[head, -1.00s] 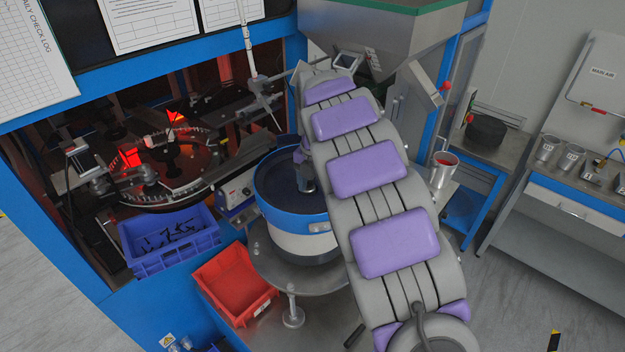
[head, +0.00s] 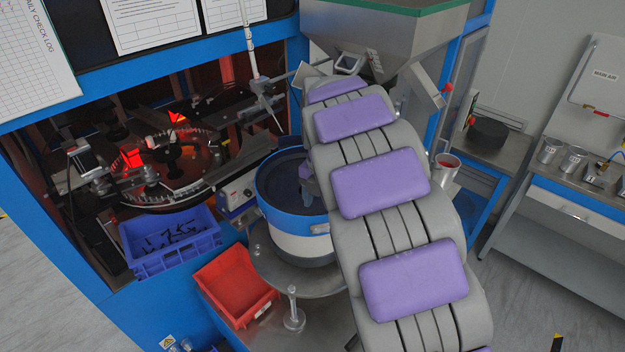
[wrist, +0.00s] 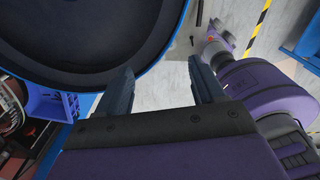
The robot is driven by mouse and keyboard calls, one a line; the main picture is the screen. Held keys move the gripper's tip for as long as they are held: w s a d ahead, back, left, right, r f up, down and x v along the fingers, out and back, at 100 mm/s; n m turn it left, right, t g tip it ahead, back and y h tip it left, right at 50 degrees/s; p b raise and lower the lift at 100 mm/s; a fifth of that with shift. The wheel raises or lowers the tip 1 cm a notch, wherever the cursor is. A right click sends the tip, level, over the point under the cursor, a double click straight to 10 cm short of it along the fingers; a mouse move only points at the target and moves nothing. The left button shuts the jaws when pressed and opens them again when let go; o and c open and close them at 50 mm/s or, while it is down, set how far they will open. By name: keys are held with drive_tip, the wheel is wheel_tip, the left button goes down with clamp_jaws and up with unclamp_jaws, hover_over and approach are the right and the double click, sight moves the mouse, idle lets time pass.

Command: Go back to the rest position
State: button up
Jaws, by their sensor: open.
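My gripper (wrist: 158,88) is open in the wrist view, its two dark fingers apart with only grey floor showing between them. It is beside the rim of the round bowl feeder (wrist: 60,85), which fills the upper left of that view. In the head view the bowl feeder (head: 292,215) has a blue rim and a dark inside. My grey and purple arm reaches over its right side. The gripper shows there only as a small dark part (head: 306,172) at the arm's left edge, mostly hidden by the arm.
A blue bin (head: 170,240) with dark parts and an empty red bin (head: 236,285) stand left of the feeder. A steel hopper (head: 385,45) hangs above. A metal cup (head: 445,170) is close to the arm's right. A steel bench (head: 570,230) stands at the right, with free floor before it.

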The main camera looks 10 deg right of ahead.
drive_tip(key=s+f+m+b, duration=0.3)
drive_tip(key=s+m, duration=0.6)
drive_tip(key=s, duration=0.3)
drive_tip(key=s+f+m+g+b, duration=0.1)
drive_tip(key=s+f+m+b, duration=0.1)
drive_tip(key=s+m, duration=0.7)
drive_tip(key=s+f+m+b, duration=0.3)
drive_tip(key=s+m, duration=0.6)
drive_tip(key=s, duration=0.7)
drive_tip(key=shift+f+m+g+b, duration=0.3)
drive_tip(key=shift+f+g+b, duration=0.1)
drive_tip(key=shift+b, duration=0.4)
drive_tip(key=shift+a, duration=0.1)
